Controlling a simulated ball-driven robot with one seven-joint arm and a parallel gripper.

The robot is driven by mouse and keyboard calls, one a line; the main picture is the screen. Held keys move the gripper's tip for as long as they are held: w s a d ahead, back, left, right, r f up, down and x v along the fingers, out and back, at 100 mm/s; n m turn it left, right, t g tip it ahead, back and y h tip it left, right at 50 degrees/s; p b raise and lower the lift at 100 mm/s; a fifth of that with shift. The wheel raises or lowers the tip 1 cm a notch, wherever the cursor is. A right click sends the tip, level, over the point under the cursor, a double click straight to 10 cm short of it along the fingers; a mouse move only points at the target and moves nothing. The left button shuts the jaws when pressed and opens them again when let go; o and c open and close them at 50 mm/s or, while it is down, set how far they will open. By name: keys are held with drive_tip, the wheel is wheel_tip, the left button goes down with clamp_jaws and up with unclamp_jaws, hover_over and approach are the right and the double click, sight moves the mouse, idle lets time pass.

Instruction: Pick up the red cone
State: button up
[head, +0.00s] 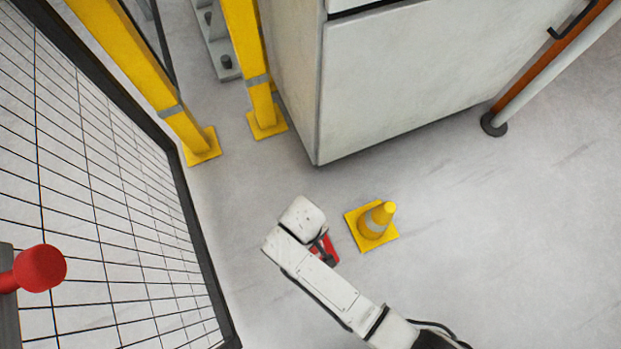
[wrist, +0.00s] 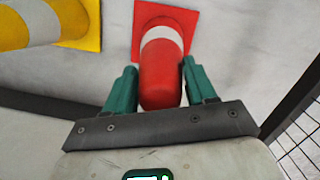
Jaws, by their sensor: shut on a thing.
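The red cone (wrist: 163,80) has a white band and a square red base, and its tip lies between the two green fingers of my gripper (wrist: 160,92) in the wrist view. The gripper is shut on the cone near its top. I cannot tell whether the base touches the floor.
A yellow cone (head: 376,221) stands close to the right of the red one. A mesh fence (head: 110,220) runs along the left, with yellow posts (head: 266,110) behind. A white cabinet (head: 420,80) stands at the back. The floor on the right is clear.

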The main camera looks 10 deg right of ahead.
clamp_jaws()
drive_tip(key=shift+r, duration=0.1)
